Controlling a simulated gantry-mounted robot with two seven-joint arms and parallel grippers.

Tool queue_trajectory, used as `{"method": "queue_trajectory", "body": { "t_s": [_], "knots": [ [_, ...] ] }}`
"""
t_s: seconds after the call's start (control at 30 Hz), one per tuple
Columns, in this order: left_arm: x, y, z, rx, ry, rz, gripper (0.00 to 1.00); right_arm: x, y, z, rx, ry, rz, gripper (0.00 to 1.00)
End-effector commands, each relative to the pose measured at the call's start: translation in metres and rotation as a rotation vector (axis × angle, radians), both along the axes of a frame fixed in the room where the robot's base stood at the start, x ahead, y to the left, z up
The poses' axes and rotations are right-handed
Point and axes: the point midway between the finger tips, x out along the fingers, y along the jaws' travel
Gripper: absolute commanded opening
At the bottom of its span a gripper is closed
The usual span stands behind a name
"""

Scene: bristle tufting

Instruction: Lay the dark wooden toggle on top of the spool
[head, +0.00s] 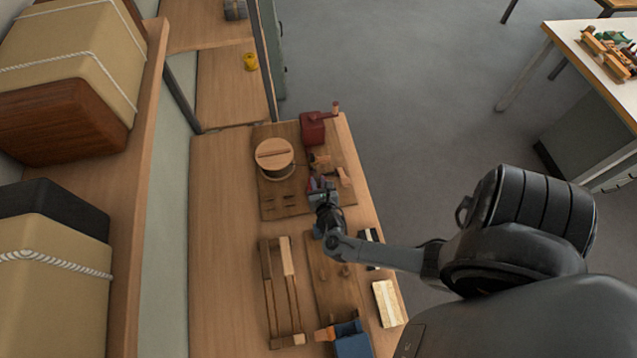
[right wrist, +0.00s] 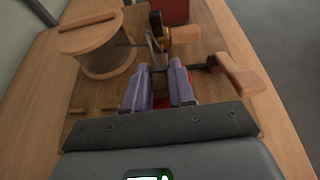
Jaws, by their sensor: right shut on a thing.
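The round wooden spool (head: 276,173) stands on a dark board at the far part of the bench; it also shows upper left in the right wrist view (right wrist: 106,62). A brown wooden bar (right wrist: 90,21) lies flat across the spool's top. It may be the toggle; I cannot be sure. My right gripper (head: 316,186) is beside the spool, to its lower right in the head view. In the right wrist view its jaws (right wrist: 159,84) are closed on a small dark piece, mostly hidden between the fingers. My left gripper is out of view.
A dark red block-like device (head: 313,129) stands behind the spool. A wooden-handled tool (right wrist: 240,75) lies right of the jaws. Small pegs (right wrist: 77,111) lie in front of the spool. A wooden frame (head: 269,290) and a blue box (head: 351,340) are nearer. Bare bench lies left.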

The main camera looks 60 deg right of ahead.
Motion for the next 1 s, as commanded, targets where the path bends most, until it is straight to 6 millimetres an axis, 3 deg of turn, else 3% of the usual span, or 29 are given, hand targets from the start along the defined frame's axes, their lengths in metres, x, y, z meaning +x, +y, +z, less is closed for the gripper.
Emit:
{"method": "queue_trajectory", "body": {
  "t_s": [0.73, 0.77, 0.93, 1.0],
  "knots": [
    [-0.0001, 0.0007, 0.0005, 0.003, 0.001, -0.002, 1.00, 0.0004, 0.0000, -0.0047, 0.000, 0.000, 0.000, 0.00],
    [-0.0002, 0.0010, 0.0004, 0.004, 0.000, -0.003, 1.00, 0.0003, -0.0001, -0.0050, 0.000, 0.000, 0.000, 0.26],
    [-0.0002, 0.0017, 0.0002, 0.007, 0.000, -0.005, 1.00, 0.0002, -0.0001, -0.0048, 0.000, 0.000, 0.000, 0.52],
    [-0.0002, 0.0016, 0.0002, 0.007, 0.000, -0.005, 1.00, 0.0002, 0.0000, -0.0049, 0.000, 0.000, 0.000, 0.54]
  ]
}}
